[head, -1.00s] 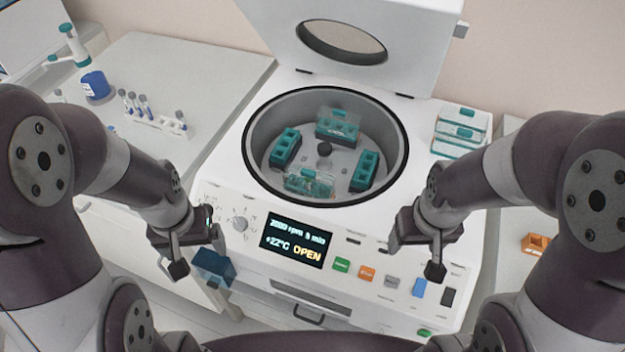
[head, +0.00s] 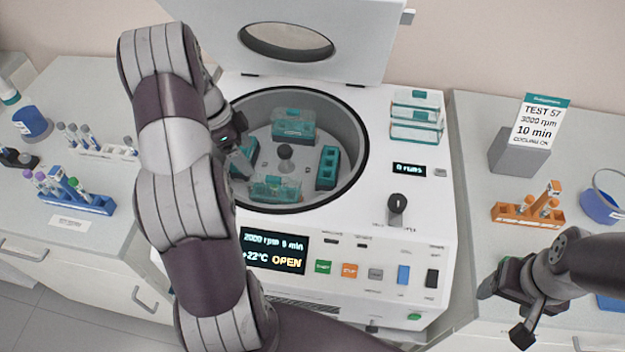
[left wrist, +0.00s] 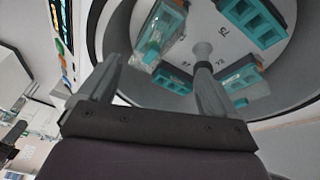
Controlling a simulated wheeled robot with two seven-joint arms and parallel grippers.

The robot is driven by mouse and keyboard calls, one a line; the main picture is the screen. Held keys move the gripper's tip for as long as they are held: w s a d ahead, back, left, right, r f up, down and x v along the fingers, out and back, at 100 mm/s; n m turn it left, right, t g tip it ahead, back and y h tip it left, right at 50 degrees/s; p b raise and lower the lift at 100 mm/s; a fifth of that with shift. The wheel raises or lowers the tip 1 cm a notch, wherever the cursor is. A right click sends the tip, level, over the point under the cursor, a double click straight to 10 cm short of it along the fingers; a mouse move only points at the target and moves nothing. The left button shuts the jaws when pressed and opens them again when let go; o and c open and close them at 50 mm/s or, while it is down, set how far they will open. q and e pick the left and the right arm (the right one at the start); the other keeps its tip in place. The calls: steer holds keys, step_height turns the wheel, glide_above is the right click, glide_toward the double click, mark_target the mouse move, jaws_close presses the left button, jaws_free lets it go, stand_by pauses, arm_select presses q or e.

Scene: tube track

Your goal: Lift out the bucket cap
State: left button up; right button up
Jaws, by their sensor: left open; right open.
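The white centrifuge (head: 420,215) stands open with its rotor in the bowl. Buckets with clear, teal-handled caps sit at the back (head: 293,125) and front (head: 274,188) of the rotor. The right bucket (head: 327,167) is teal and shows no cap; the left one (head: 245,160) is partly hidden by my left gripper. My left gripper (head: 240,150) is open over the left part of the bowl. In the left wrist view its fingers (left wrist: 155,68) are apart and empty, with the rotor knob (left wrist: 203,50) beyond. My right gripper (head: 505,308) is open and empty at the lower right.
Clear caps are stacked (head: 416,118) on the centrifuge's right top. The raised lid (head: 355,45) stands behind the bowl. Tube racks lie on the left bench, including a blue one (head: 75,200). An orange rack (head: 528,212) and a sign (head: 541,120) are on the right bench.

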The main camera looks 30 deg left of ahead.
mark_target(270, 177)
arm_select(q)
steer(key=m, duration=0.1)
steer(key=d+f+m+b, duration=0.1)
steer(key=f+m+b, duration=0.1)
steer(key=m, duration=0.1)
steer(key=shift+w+d+h, duration=0.15)
steer(key=shift+d+h, duration=0.15)
steer(key=shift+d, duration=0.05)
steer(key=p+x, duration=0.1)
steer(key=x, duration=0.3)
steer(key=shift+w+d, duration=0.15)
steer(key=shift+d, duration=0.05)
steer(key=p+x, duration=0.1)
steer(key=x, duration=0.1)
steer(key=p+x, duration=0.1)
steer(key=x, duration=0.2)
steer(key=shift+d+r, duration=0.1)
steer(key=shift+d, duration=0.1)
steer(key=shift+d+f, duration=0.1)
steer(key=shift+f, duration=0.35)
steer(key=shift+r, duration=0.1)
steer(key=c, duration=1)
